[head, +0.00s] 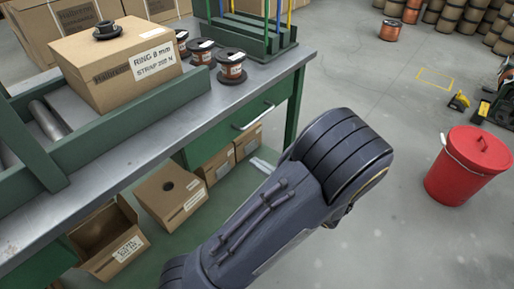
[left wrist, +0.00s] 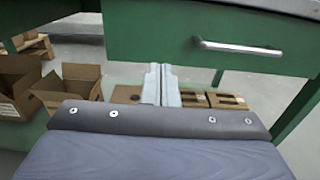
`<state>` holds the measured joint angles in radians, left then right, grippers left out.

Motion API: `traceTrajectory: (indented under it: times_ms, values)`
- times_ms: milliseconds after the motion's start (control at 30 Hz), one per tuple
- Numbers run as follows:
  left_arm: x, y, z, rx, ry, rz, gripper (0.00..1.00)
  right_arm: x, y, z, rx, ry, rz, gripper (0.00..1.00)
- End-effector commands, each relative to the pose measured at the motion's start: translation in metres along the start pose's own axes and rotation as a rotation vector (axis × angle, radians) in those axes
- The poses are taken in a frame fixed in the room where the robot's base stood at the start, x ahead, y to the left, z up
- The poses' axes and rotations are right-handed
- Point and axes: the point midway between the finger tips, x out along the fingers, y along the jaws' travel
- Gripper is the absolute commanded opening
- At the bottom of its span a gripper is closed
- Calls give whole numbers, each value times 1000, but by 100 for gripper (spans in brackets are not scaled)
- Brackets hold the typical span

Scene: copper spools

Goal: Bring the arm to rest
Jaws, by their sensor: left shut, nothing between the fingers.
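My left arm (head: 290,200) rises from the bottom of the head view, bent in front of the green workbench (head: 205,120). Its gripper (head: 260,164) is mostly hidden behind the arm; only a pale tip shows near the boxes under the bench. In the left wrist view the two pale fingers of the left gripper (left wrist: 162,72) are together with nothing between them. They point toward the space under the bench drawer and touch nothing that I can make out. My right gripper is in neither view.
A labelled carton (head: 125,65) stands on the bench by copper spools (head: 231,66). Open cartons (head: 108,240) sit on the lower shelf. The drawer handle (left wrist: 240,47) sticks out above the fingers. A red bin (head: 467,165) stands at right; the floor between is clear.

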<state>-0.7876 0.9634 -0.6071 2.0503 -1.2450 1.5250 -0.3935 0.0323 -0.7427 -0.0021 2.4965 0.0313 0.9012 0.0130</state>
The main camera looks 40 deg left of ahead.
Motion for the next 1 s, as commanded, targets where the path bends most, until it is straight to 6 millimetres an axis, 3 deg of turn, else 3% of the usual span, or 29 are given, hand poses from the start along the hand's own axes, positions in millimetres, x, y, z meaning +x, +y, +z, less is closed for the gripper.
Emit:
traceTrajectory:
  times_ms: [300,367,567,700,800,1000]
  values:
    - [1,7,-3,-13,42,30,0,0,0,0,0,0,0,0]
    - [7,17,-7,-36,109,79,0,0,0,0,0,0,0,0]
    - [15,81,-31,-232,525,397,0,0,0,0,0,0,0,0]
    - [-4,118,-40,-436,832,646,0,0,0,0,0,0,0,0]
    - [-23,136,-37,-603,1030,812,0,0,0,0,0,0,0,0]
    - [-62,150,-11,-968,1362,1092,0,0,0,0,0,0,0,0]
